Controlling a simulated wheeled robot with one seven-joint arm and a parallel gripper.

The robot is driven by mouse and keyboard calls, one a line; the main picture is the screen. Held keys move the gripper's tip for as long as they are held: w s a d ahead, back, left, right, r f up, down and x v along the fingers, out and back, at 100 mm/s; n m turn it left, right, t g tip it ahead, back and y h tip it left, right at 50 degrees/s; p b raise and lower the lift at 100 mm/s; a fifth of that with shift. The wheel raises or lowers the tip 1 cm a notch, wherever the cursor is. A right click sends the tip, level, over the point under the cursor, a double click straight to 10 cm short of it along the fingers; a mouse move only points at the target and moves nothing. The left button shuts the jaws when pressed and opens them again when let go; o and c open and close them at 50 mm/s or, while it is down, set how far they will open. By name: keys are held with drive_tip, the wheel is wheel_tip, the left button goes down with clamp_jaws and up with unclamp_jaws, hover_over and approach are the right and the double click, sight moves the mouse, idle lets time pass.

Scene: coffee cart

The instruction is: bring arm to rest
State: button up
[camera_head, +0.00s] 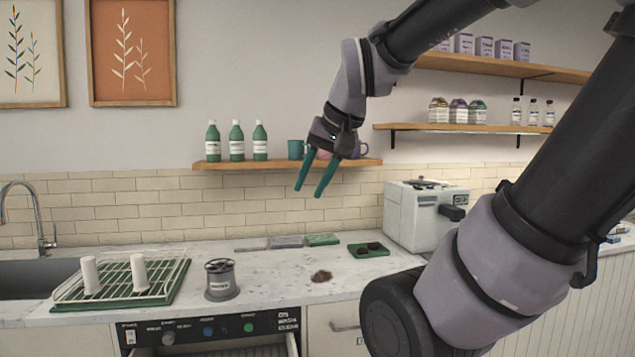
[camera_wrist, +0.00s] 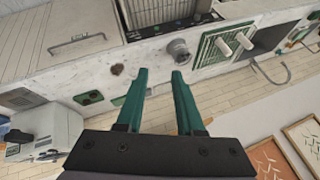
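My gripper (camera_head: 318,178) hangs in the air above the counter, in front of the low wall shelf with the bottles and mugs. Its two green fingers point down and slightly left. In the wrist view my gripper (camera_wrist: 160,82) shows its fingers spread apart with a clear gap and nothing between them. My arm comes in from the right side of the head view and bends over at the top.
Below stand a grey canister (camera_head: 221,281), a dark brown heap (camera_head: 321,276), a green tray (camera_head: 368,250) and a dish rack (camera_head: 170,283). A white machine (camera_head: 425,215) stands right. The low shelf (camera_head: 285,164) is close behind my gripper. The air left of it is free.

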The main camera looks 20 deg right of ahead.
drive_tip(key=shift+s+d+r+t, duration=0.1)
drive_tip(key=shift+s+t, duration=0.1)
drive_tip(key=shift+s, duration=0.25)
drive_tip(key=shift+s+d+r+t, duration=0.1)
drive_tip(key=shift+s+t, duration=0.1)
drive_tip(key=shift+s, duration=0.25)
idle(0.8)
